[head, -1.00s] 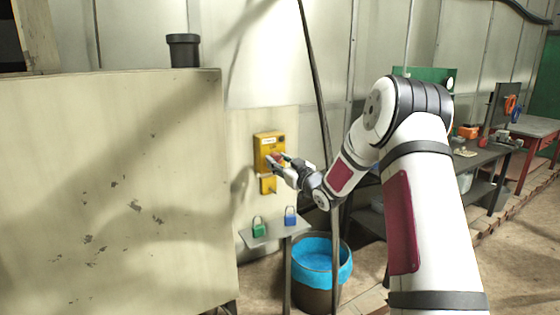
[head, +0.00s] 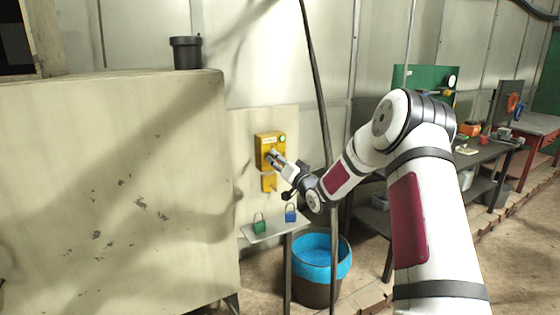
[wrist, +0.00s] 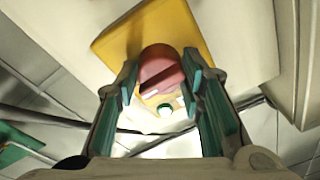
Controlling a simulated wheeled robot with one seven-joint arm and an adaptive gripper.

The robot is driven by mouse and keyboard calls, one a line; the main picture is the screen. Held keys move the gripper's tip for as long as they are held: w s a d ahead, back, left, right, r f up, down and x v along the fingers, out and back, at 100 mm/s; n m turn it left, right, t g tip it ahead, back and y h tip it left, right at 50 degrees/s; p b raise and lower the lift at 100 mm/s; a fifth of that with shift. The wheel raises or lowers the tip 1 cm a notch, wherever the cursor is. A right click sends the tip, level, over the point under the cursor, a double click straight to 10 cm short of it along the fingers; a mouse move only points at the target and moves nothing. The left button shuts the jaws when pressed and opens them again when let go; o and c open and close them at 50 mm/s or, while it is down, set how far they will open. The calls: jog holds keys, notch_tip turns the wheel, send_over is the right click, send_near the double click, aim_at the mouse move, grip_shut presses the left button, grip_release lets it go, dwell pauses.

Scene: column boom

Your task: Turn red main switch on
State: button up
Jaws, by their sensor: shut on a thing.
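The yellow switch box (head: 264,143) is mounted on a pale wall panel. A small green spot shows near its upper right corner in the head view. The red main switch (wrist: 160,66) is a round knob with a raised bar, on the yellow box face (wrist: 112,38) in the wrist view. My gripper (wrist: 162,82) has a finger on each side of the red knob and is shut on it. In the head view my gripper (head: 277,160) is at the front of the box and hides the knob. The knob's on or off marking cannot be read.
A small shelf (head: 262,234) below the box holds a green padlock (head: 259,224) and a blue padlock (head: 290,213). A blue-lined bin (head: 318,250) stands beneath. A thin dark pole (head: 318,92) rises near my arm. A large beige cabinet (head: 110,190) stands at left.

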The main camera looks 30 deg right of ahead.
jog(key=shift+m, duration=0.3)
jog(key=o, duration=1.1)
jog(key=shift+s, duration=0.1)
jog(key=s, duration=0.4)
jog(key=s+f, duration=0.1)
jog(key=s, duration=0.6)
jog(key=shift+s+d+f, duration=0.15)
jog(key=shift+s+d, duration=0.05)
jog(key=shift+s, duration=0.2)
